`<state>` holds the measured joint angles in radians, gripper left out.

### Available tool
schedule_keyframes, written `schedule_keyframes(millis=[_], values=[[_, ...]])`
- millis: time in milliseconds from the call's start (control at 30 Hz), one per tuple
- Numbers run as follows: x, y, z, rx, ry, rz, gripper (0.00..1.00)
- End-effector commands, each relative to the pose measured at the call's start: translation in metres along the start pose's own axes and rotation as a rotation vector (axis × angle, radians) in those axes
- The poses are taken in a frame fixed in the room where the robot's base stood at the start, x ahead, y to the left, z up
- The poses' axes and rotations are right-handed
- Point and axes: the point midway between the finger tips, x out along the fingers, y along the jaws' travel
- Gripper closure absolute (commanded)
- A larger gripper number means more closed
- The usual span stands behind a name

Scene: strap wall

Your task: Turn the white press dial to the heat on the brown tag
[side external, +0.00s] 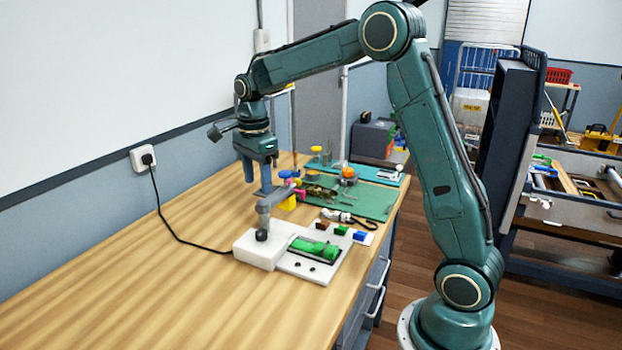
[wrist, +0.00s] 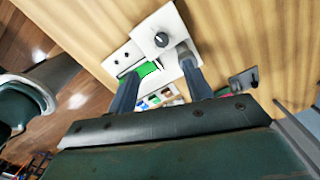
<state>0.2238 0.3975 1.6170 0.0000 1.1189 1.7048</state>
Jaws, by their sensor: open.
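The white press (side external: 262,251) stands on the wooden bench, plugged in by a black cord. Its dial is a dark round knob (side external: 261,235) on the white housing; in the wrist view the knob (wrist: 161,40) shows a pale mark. A green piece (side external: 315,248) lies on the press's plate.
Green mats (side external: 375,200) with small tools and jars lie farther back. A wall socket (side external: 143,157) is at the left. The bench's left front is clear.

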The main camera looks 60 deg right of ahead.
Motion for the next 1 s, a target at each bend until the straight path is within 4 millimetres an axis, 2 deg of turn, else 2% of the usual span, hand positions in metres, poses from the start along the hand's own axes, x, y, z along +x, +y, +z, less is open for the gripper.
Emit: schedule_keyframes(millis=[533,767,1000], values=[[0.015,-0.005,-0.001,0.036,0.002,0.01,0.49],[0.04,-0.004,-0.001,0.035,0.002,0.012,0.49],[0.077,-0.004,-0.001,0.035,0.003,0.012,0.49]])
